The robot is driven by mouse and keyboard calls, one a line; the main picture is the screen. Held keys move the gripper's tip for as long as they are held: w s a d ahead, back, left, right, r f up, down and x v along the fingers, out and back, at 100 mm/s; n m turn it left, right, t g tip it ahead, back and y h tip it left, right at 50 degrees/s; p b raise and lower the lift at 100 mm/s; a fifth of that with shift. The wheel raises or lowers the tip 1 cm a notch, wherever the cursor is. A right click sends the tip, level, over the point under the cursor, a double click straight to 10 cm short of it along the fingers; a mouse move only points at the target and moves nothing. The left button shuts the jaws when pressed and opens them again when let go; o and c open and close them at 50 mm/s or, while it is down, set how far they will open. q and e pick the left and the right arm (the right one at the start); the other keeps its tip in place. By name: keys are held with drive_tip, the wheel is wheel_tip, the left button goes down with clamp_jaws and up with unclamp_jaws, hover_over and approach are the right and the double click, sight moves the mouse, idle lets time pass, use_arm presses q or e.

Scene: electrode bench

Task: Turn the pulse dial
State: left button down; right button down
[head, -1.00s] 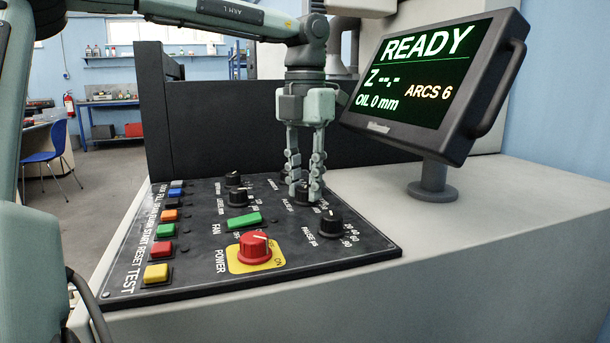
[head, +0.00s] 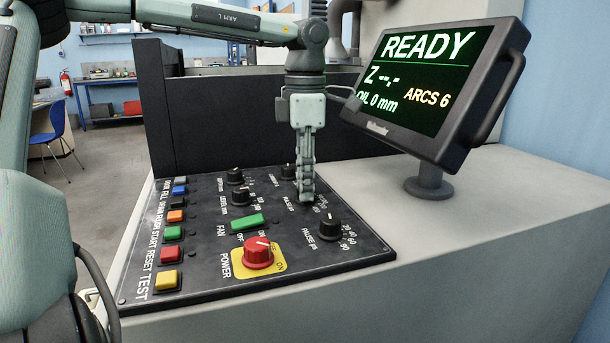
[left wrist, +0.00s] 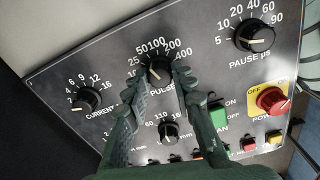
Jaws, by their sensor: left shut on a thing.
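The pulse dial (left wrist: 157,68) is a black knob with a pale pointer mark, under an arc of white numbers up to 400, in the left wrist view. My left gripper (head: 306,196) points straight down at the panel and is shut on this dial. In the left wrist view one finger stands on each side of the knob. In the head view the fingers overlap in line and hide most of the dial. The exact number the pointer marks is hard to read. My right gripper is not in view.
The black control panel (head: 205,283) also carries the pause dial (head: 330,227), the current dial (left wrist: 84,100), a red power knob (head: 258,252), a green fan switch (head: 246,222) and a row of coloured buttons. A monitor (head: 436,90) reading READY stands close on the right.

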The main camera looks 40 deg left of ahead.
use_arm(q)
drive_tip(key=shift+m, duration=0.4)
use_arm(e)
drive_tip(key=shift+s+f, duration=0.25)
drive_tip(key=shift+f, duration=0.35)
use_arm(q)
drive_tip(key=c, duration=1.3)
unclamp_jaws()
drive_tip(key=shift+o, duration=0.2)
drive_tip(key=shift+r, duration=0.25)
wheel_tip(320, 180, up, 12)
drive_tip(key=shift+f, duration=0.15)
drive_tip(key=shift+f, duration=0.1)
